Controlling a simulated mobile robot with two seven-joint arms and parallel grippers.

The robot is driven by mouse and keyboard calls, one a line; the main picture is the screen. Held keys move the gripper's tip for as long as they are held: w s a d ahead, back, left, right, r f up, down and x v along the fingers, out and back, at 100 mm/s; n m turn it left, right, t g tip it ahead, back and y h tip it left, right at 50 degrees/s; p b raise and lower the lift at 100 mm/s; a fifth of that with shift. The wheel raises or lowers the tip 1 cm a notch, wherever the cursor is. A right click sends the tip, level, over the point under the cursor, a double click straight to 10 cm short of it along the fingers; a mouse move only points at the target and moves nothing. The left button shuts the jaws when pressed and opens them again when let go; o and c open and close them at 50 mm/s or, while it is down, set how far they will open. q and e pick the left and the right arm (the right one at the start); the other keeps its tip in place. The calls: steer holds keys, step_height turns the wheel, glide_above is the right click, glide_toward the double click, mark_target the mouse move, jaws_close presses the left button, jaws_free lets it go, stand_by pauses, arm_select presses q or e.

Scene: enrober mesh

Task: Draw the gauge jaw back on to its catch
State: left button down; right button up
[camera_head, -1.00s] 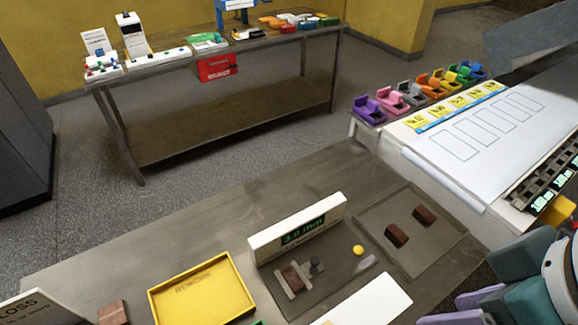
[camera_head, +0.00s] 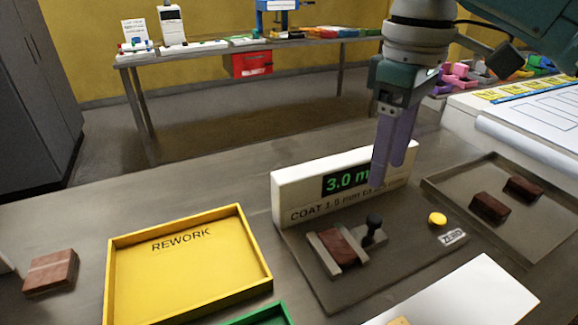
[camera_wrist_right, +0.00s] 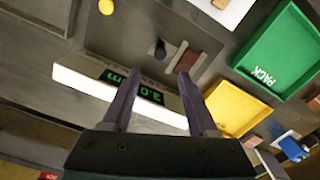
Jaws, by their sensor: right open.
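The gauge (camera_head: 345,180) has a white upright panel with a green display reading about 3.0 mm, partly hidden by my gripper. On its grey base a brown chocolate piece (camera_head: 341,245) lies between two grey jaw bars. The gauge jaw, with its black knob (camera_head: 374,221), is at the piece's right side. A catch cannot be made out. My right gripper (camera_head: 389,174) is above and in front of the panel, fingers pointing down, open and empty. In the right wrist view, the open fingers (camera_wrist_right: 158,74) point towards the black knob (camera_wrist_right: 160,48), apart from it. My left gripper is out of view.
A yellow REWORK tray (camera_head: 190,262) lies left of the gauge, a green tray (camera_head: 265,314) in front. A yellow ZERO button (camera_head: 437,218) is on the base's right. A grey tray (camera_head: 560,230) with two brown pieces lies further right. Another piece (camera_head: 51,272) is far left.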

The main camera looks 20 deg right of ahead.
mark_target(377, 217)
step_height(377, 217, down, 9)
steer(key=shift+f+b, duration=0.2)
steer(key=shift+b, duration=0.5)
steer(key=shift+c, duration=0.2)
jaws_close()
stand_by(0.8)
steer(key=shift+d, duration=0.15)
